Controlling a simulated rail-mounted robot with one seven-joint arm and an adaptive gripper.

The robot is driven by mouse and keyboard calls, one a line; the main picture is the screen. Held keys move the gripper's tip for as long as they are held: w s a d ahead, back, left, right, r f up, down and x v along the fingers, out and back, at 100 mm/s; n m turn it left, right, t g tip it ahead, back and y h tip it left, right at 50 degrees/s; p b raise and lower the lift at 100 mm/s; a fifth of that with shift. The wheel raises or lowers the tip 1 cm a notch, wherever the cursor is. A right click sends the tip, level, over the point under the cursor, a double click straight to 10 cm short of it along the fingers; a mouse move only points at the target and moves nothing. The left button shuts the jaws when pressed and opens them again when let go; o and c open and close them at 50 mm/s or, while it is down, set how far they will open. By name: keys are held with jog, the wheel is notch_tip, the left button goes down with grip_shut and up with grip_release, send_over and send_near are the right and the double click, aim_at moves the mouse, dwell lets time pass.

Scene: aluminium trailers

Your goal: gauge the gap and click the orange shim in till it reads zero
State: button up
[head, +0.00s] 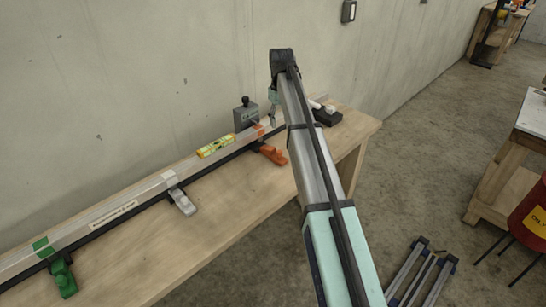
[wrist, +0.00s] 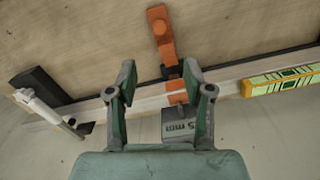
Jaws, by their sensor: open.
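The orange shim (head: 273,154) is a lever-like piece at the front side of the long aluminium bar (head: 150,186), near its right end. In the wrist view the orange shim (wrist: 161,34) points away from the bar, and an orange band (wrist: 175,92) crosses the bar in line with it. A grey block (head: 245,113) stands behind the bar; in the wrist view it (wrist: 178,127) bears partly covered lettering like "5 mm". My gripper (wrist: 159,78) is open and empty above the bar, the orange band near its right finger. No gap reading is legible.
A yellow spirit level (head: 216,146) lies along the bar. A grey lever (head: 182,202) and a green lever (head: 63,276) sit farther left. A black block (head: 327,117) with a white tool is at the bench's right end. The wall stands close behind; the bench front is clear.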

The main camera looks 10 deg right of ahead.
aim_at(280, 152)
notch_tip(280, 152, down, 17)
jog(key=p, duration=0.3)
jog(key=shift+s+f+p, duration=0.1)
jog(key=shift+p, duration=0.3)
